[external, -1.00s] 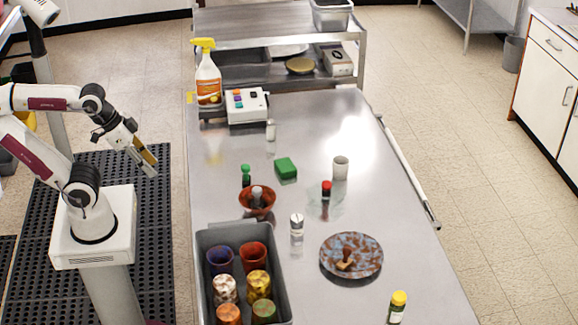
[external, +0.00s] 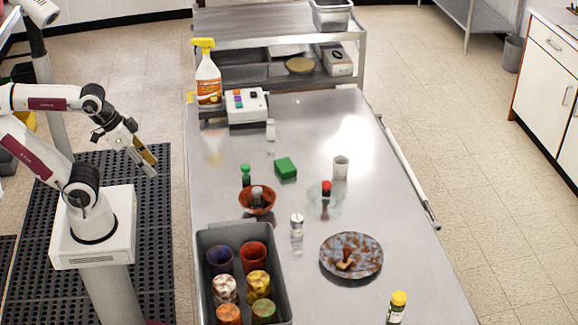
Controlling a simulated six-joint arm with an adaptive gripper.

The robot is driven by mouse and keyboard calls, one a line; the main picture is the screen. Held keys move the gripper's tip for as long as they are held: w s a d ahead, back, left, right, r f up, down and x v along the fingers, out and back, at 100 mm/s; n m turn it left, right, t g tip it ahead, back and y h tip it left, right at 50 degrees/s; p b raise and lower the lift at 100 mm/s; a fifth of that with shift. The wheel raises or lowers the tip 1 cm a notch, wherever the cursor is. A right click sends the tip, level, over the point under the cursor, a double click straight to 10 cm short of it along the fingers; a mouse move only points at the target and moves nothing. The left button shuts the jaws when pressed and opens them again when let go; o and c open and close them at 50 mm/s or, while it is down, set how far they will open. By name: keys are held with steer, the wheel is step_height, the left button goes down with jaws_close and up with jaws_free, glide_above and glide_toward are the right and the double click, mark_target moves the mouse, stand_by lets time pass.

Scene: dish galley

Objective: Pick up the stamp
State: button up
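The stamp (external: 345,259), small and brown with a knobbed handle, appears to lie on a round plate (external: 369,243) mottled in blue-grey and rust. The plate is on the right side of the steel table, toward the near end. My gripper (external: 150,168) is raised at the left, off the table's left edge and well away from the stamp. It looks empty; the gap between its fingers is too small to make out.
A grey bin (external: 283,288) of several patterned cups stands left of the plate. A red-brown bowl (external: 257,208), green block (external: 286,168), white cup (external: 341,167), red-topped item (external: 326,189) and yellow-capped bottle (external: 397,308) stand around. Spray bottle (external: 208,80) and button box (external: 247,107) are farther back.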

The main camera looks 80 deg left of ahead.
steer(key=shift+o, duration=0.4)
steer(key=shift+w+r, duration=0.1)
steer(key=w+d+r+m+h, duration=0.15)
steer(key=w+d, duration=0.35)
steer(key=w, duration=0.8)
steer(key=w+d+r+m+h, duration=0.1)
steer(key=w+d+r+m, duration=0.2)
steer(key=w, duration=1.1)
steer(key=w+d+f+m, duration=0.1)
steer(key=w+d+f, duration=0.6)
steer(key=w, duration=0.4)
steer(key=w+d+f+m+h, duration=0.1)
steer(key=w+d+f, duration=0.7)
steer(key=w, duration=0.3)
steer(key=shift+d+f, duration=0.3)
steer(key=shift+d, duration=0.1)
steer(key=shift+f, duration=0.1)
